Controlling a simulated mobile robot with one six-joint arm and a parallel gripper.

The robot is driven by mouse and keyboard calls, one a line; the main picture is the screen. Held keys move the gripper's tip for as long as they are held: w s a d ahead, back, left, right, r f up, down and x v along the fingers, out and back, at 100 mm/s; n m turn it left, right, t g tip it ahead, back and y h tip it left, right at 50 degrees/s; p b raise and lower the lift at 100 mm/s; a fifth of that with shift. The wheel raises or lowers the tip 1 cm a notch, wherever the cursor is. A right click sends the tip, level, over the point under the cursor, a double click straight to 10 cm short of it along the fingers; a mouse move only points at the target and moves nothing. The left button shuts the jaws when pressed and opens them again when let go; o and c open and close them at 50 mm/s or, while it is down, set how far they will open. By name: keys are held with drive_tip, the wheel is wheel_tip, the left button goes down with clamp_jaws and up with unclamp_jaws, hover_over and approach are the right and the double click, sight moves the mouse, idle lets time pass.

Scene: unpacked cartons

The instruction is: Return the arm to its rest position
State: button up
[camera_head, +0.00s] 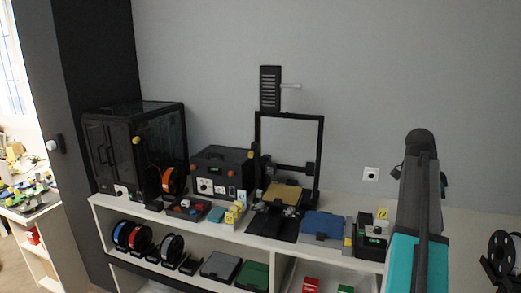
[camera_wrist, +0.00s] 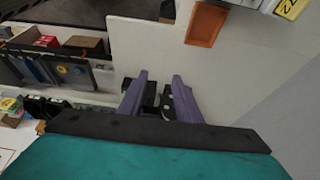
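My arm (camera_head: 415,185) rises at the right of the head view, with a dark round joint at its top and a teal link below. My gripper does not show in the head view. In the wrist view my gripper (camera_wrist: 159,77) has two purple fingers standing apart, with pale surface visible between their tips. It is open and I see nothing held in it. Small dark parts show between the finger bases; I cannot tell what they are. A teal part of my own arm fills the bottom of the wrist view.
A white shelf unit (camera_head: 275,247) carries a black enclosed printer (camera_head: 115,150), an open-frame printer (camera_head: 288,115), a black box (camera_head: 222,168) and a blue tray (camera_head: 324,224). Spools (camera_head: 140,240) stand below. A dark spool (camera_head: 501,252) is at far right. Grey wall is clear above.

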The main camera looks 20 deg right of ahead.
drive_tip(key=w+a+f+n+g+y, duration=0.1)
drive_tip(key=w+a+f+n, duration=0.1)
drive_tip(key=w+a+f, duration=0.45)
drive_tip(key=w+a+f+n, duration=0.15)
drive_tip(key=a+f, duration=0.25)
drive_tip(key=f, duration=0.5)
drive_tip(key=a+f+n+g, duration=0.1)
drive_tip(key=a+f+n, duration=0.1)
drive_tip(key=a+f, duration=0.75)
drive_tip(key=a+f+n+g, duration=0.1)
drive_tip(key=a+f+n, duration=0.1)
drive_tip(key=a+f, duration=0.75)
drive_tip(key=s+a+f+n+y, duration=0.1)
drive_tip(key=s+a+f+n, duration=0.8)
drive_tip(key=s+a+f, duration=0.3)
drive_tip(key=s+a+f+n+y, duration=0.1)
drive_tip(key=s+a+f+n, duration=0.8)
drive_tip(key=f, duration=0.9)
drive_tip(key=shift+s+a+f+y+b, duration=0.4)
drive_tip(key=shift+s+a, duration=1.25)
drive_tip(key=shift+s, duration=0.1)
